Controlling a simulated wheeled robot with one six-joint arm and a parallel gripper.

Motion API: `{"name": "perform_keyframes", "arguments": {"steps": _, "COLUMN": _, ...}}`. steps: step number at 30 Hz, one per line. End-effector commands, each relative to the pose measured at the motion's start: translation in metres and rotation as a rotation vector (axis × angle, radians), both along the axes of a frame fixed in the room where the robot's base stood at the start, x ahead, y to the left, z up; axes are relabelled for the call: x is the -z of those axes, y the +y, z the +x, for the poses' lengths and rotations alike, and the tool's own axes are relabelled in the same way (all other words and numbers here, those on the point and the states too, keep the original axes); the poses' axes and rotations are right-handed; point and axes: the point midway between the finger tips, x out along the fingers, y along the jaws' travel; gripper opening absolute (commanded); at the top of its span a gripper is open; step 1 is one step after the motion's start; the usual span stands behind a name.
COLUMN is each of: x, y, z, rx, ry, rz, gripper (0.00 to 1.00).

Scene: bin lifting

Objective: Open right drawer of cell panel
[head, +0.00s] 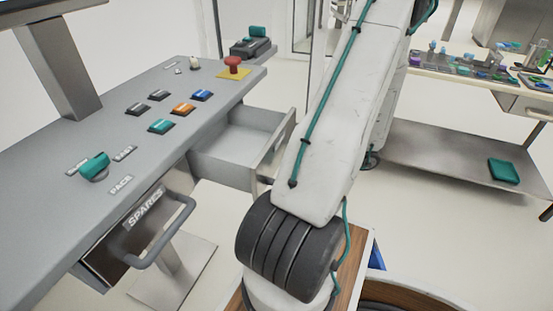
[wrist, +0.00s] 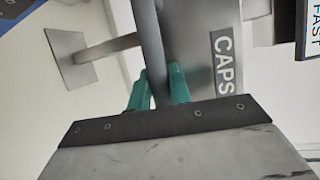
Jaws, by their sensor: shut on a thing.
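The cell panel (head: 60,135) is a grey console at the left of the head view. Its right drawer (head: 232,140) is pulled out, and the part of its inside that shows looks empty. In the wrist view the drawer front (wrist: 205,75) bears the label CAPS (wrist: 223,62). My gripper (wrist: 158,88) has teal fingers, one on each side of the dark bar handle (wrist: 147,35), and is shut on it. In the head view my arm hides the gripper and the handle. The left drawer, labelled SPARES (head: 143,208), has a grey bar handle (head: 172,238).
The panel top carries several coloured buttons, a teal knob (head: 95,166) and a red emergency button (head: 233,65). A bench (head: 520,95) with small parts stands at the right, with a teal item (head: 503,171) on its lower shelf. Pale floor lies between.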

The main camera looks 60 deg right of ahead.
Motion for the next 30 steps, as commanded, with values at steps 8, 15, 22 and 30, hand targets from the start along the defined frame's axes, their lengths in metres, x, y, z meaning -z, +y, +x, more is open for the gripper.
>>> {"name": "perform_keyframes", "arguments": {"steps": 8, "x": 0.000, "y": -0.001, "z": -0.011, "rx": -0.001, "ry": 0.000, "rz": 0.000, "gripper": 0.00}}
{"name": "perform_keyframes", "arguments": {"steps": 15, "x": 0.000, "y": -0.001, "z": -0.011, "rx": -0.001, "ry": 0.000, "rz": 0.000, "gripper": 0.00}}
{"name": "perform_keyframes", "arguments": {"steps": 22, "x": 0.000, "y": -0.001, "z": -0.011, "rx": -0.001, "ry": 0.000, "rz": 0.000, "gripper": 0.41}}
{"name": "perform_keyframes", "arguments": {"steps": 30, "x": -0.002, "y": -0.007, "z": -0.022, "rx": 0.002, "ry": -0.001, "rz": -0.002, "gripper": 0.41}}
